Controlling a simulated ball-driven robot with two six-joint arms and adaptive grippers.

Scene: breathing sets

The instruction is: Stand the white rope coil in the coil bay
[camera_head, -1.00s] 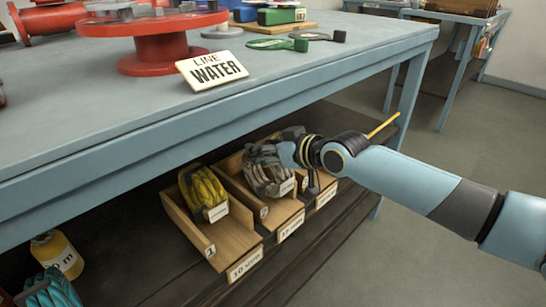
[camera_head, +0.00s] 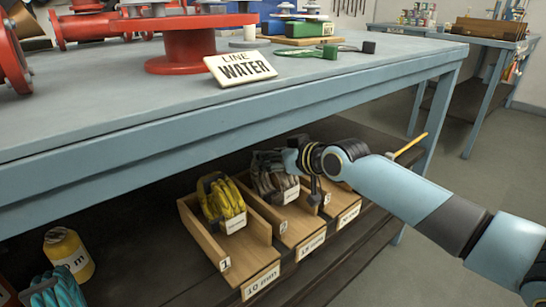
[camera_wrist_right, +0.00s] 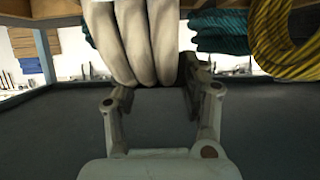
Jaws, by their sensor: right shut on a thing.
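The white rope coil (camera_head: 270,180), greyish in the shade, is upright at the back part of the middle wooden bay (camera_head: 299,230) on the lower shelf. A pale tag hangs on its front. My right gripper (camera_head: 293,163) reaches in from the right and is shut on the coil near its upper right side. In the right wrist view thick white strands (camera_wrist_right: 138,42) pass between the fingers (camera_wrist_right: 160,92). The arm hides part of the coil and the bay to its right. I cannot tell whether the coil's base rests on the bay floor. My left gripper is out of view.
A yellow coil (camera_head: 222,203) stands in the left bay (camera_head: 207,240). The blue bench top (camera_head: 150,105) overhangs the shelf. A yellow canister (camera_head: 68,253) and teal rope (camera_head: 58,290) lie lower left.

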